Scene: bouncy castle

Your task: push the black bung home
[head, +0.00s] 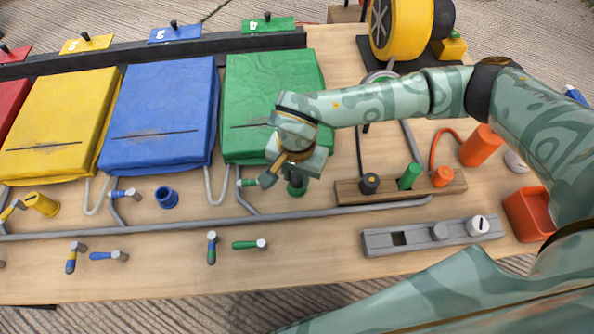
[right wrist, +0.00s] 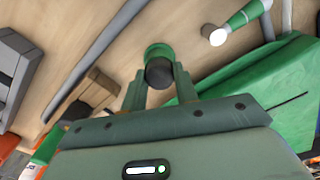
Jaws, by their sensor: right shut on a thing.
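The black bung (right wrist: 160,73) sits between the fingertips of my right gripper (right wrist: 158,82) in the right wrist view. The gripper is shut on it. Just beyond the bung is a green round port (right wrist: 158,49). The bung overlaps the port's mouth, and I cannot tell how deep it sits. In the head view my right gripper (head: 272,178) is in front of the green pad, and the green port (head: 297,188) shows just below it. The bung is hidden there by the gripper. My left gripper is not in view.
The green pad (head: 270,80) lies behind the gripper, with a green-handled valve (head: 246,183) close to its left. A wooden rack (head: 450,190) with dark, green and orange plugs stands to the right. A grey block (head: 378,240) and an orange bin (head: 528,212) are nearer the right.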

